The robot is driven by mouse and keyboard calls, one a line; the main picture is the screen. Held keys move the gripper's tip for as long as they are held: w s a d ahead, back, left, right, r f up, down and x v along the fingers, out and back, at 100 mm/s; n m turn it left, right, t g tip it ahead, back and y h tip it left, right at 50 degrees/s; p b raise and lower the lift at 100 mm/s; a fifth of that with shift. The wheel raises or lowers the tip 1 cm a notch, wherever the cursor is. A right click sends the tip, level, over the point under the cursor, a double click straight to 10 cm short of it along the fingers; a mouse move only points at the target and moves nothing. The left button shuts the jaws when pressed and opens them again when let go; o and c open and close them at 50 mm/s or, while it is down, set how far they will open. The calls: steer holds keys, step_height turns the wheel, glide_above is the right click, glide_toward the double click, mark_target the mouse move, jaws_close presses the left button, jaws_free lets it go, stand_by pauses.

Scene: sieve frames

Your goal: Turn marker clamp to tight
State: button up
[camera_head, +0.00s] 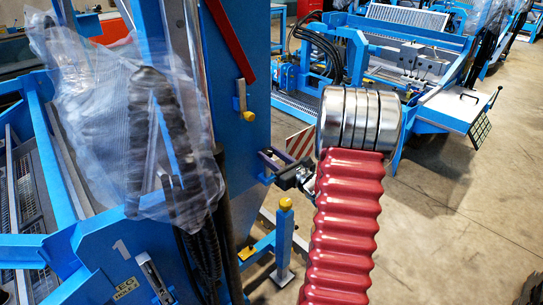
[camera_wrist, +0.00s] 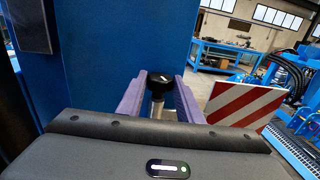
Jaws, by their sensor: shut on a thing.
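A black knob (camera_wrist: 160,78) with a pale mark on top sits on a metal stem in the wrist view; it appears to be the marker clamp. My gripper (camera_wrist: 161,88) has its purple fingers on either side of the knob and is shut on it. The red-and-white striped marker board (camera_wrist: 240,106) stands just right of the fingers. In the head view, my gripper (camera_head: 269,167) is beside the blue column, and the striped board (camera_head: 300,141) shows behind it. The knob is not clear there.
A blue column (camera_head: 242,110) with a red lever (camera_head: 229,40) and a yellow-tipped handle (camera_head: 243,101) stands close by. A yellow-capped post (camera_head: 285,225) is below my gripper. Clear plastic wrap (camera_head: 120,130) and black hoses hang left. Open concrete floor lies right.

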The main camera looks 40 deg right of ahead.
steer(key=shift+w+a+m+g+h, duration=0.1)
steer(key=shift+a+m+g+h, duration=0.1)
steer(key=shift+m+h, duration=0.85)
steer(key=shift+a+m+g+h, duration=0.2)
steer(key=shift+m+h, duration=0.35)
steer(key=shift+h, duration=0.9)
steer(key=shift+m+h, duration=0.3)
steer(key=shift+h, duration=0.1)
steer(key=o, duration=0.8)
steer(key=shift+c, duration=0.2)
